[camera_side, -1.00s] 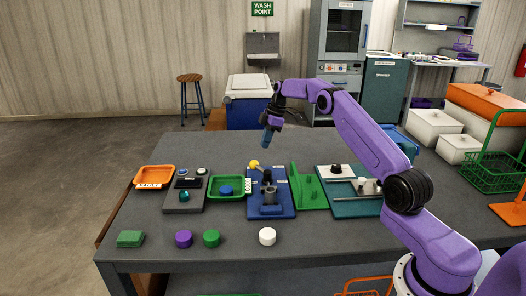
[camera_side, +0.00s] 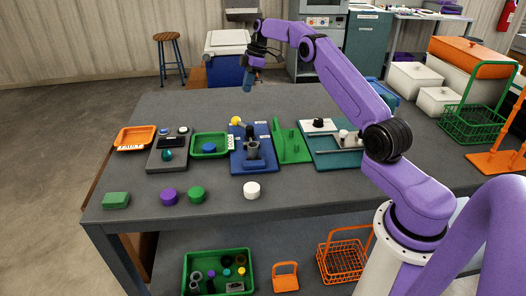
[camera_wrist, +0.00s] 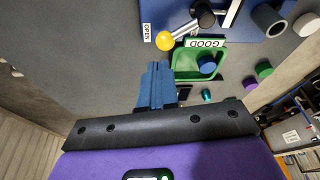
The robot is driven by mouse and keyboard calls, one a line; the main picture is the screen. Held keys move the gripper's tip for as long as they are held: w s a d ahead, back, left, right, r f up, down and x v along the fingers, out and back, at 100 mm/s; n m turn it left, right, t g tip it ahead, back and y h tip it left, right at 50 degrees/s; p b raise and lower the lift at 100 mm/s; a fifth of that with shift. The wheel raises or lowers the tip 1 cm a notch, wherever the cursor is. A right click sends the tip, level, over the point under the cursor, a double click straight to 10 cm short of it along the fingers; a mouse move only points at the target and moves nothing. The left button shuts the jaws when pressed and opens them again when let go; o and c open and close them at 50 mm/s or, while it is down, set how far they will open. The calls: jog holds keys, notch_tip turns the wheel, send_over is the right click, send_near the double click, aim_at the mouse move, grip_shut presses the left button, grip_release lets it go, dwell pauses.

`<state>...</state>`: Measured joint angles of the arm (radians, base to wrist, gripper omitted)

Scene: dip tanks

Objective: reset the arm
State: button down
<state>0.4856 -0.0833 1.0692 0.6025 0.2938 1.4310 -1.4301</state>
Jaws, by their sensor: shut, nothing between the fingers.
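My gripper (camera_side: 249,86) hangs fingers down over the back part of the grey table, raised above it and behind the blue plate fixture. Its blue fingers are closed together with nothing between them; they also show in the wrist view (camera_wrist: 157,82). My purple arm bends from the right side across the table to reach there. Nothing touches the fingers in either view.
On the table stand an orange tray (camera_side: 121,142), a green tray (camera_side: 194,153) with a blue puck (camera_side: 209,147), a blue fixture (camera_side: 238,166) with a yellow-knobbed lever, a green fixture (camera_side: 290,156) and a teal board (camera_side: 326,160). Several pucks lie in front.

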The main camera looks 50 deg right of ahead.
jog(key=s+a+r, duration=0.1)
jog(key=a+r, duration=0.2)
jog(key=a, duration=0.9)
jog(key=s+a+r+g+h, duration=0.1)
jog(key=s+a+r, duration=0.1)
jog(key=s+a, duration=0.65)
jog(key=s+a+r+g, duration=0.1)
jog(key=s+a+r, duration=0.1)
jog(key=s+a, duration=0.8)
jog(key=s, duration=0.5)
jog(key=s+a, duration=0.3)
jog(key=s, duration=0.4)
jog(key=s+d+f, duration=0.2)
jog(key=s+d, duration=0.1)
jog(key=s, duration=0.5)
jog(key=s+d+f+n+h, duration=0.1)
jog(key=s+d+f, duration=0.1)
jog(key=s, duration=0.6)
jog(key=shift+s+d+f, duration=0.25)
jog(key=shift+d+f, duration=0.05)
jog(key=shift+d, duration=0.1)
